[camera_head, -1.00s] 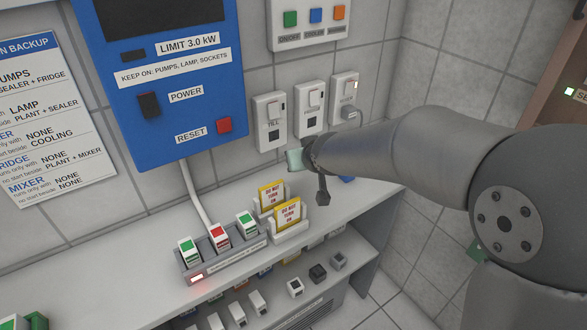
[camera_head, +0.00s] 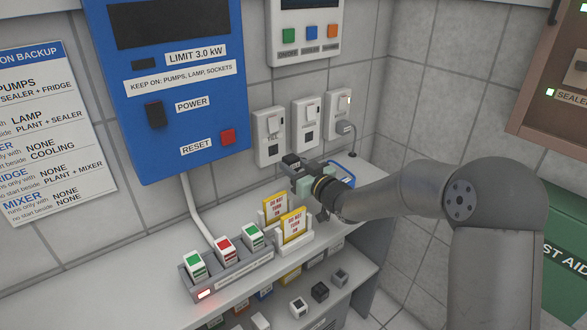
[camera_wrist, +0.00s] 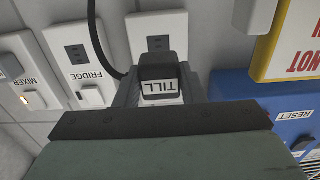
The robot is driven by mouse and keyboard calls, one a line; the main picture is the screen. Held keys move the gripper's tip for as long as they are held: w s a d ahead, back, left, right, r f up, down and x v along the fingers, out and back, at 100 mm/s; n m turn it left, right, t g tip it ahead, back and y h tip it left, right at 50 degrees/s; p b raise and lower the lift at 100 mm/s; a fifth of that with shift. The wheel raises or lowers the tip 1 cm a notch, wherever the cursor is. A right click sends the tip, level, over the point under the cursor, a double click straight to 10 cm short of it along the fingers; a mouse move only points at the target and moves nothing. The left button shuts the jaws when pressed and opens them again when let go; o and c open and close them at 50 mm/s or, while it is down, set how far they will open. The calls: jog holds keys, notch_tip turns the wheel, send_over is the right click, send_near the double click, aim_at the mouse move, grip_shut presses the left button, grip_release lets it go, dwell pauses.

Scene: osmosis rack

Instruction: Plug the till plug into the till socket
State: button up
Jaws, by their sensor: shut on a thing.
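The till plug (camera_wrist: 158,68) is black with a white TILL label, which appears upside down in the wrist view. My gripper (camera_wrist: 158,105) is shut on it. In the head view my gripper (camera_head: 302,172) is above the counter, with the dark plug (camera_head: 291,159) at its tip, just below and right of the till socket (camera_head: 268,137). The till socket is a white wall plate with a dark outlet. In the wrist view the outlet plate (camera_wrist: 152,24) shows behind the plug. The plug appears apart from the outlet; the exact gap cannot be told.
The fridge socket (camera_head: 306,122) is empty. The mixer socket (camera_head: 338,115) beside it has a grey plug and cable. Yellow warning cards (camera_head: 293,225) stand in holders below my gripper. A switch strip (camera_head: 228,266) is left of them. A blue panel (camera_head: 165,90) is on the wall.

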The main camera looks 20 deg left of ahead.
aim_at(273, 150)
jog(key=shift+w, duration=0.1)
jog(key=shift+p+x, duration=0.7)
jog(key=shift+x, duration=2.15)
jog(key=shift+b, duration=0.85)
jog(key=shift+w+a, duration=0.35)
jog(key=shift+a, duration=0.05)
dwell(0.7)
jog(key=o, duration=1)
